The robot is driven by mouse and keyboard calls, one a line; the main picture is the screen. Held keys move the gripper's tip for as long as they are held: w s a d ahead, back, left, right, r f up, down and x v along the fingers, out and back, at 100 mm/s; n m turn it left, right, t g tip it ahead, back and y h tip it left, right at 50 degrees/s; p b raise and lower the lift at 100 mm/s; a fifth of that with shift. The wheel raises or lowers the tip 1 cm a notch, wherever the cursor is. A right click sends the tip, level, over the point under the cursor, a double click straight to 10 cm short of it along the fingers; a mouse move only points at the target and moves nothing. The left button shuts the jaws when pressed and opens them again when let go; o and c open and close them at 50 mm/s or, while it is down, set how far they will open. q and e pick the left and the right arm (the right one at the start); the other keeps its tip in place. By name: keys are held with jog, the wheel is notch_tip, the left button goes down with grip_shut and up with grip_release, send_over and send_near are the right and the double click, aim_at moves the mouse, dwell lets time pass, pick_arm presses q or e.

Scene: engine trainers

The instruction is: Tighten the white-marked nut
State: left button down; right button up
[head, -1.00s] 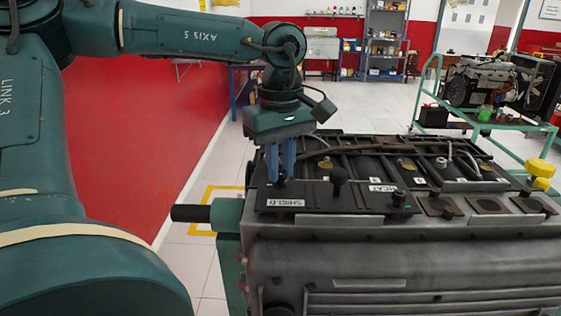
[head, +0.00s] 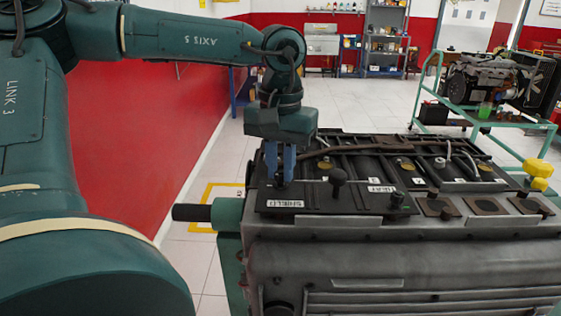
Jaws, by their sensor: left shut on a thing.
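My left gripper (head: 280,181) points straight down over the near left corner of the engine block (head: 365,255). Its blue fingers are shut on a small dark nut at the left end of the black plate labelled SHIELD (head: 330,203). The fingers hide most of this nut, and no white mark on it can be made out. A black knob (head: 338,176) stands upright on the plate right of the fingers. A smaller dark fastener (head: 397,198) sits near the SEAT label. My right gripper is out of view.
Dark hoses and rails cross the engine top behind the plate. A green trolley (head: 480,117) with another engine stands behind right. A red wall panel (head: 140,140) is at left.

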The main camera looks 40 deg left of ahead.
aim_at(280, 173)
pick_arm(q)
jog(key=m, duration=0.3)
jog(key=shift+m, duration=0.4)
jog(key=shift+m+p, duration=0.45)
jog(key=shift+m, duration=1.45)
jog(key=c, duration=1.3)
grip_release()
jog(key=shift+c, duration=0.2)
notch_tip(280, 173, up, 13)
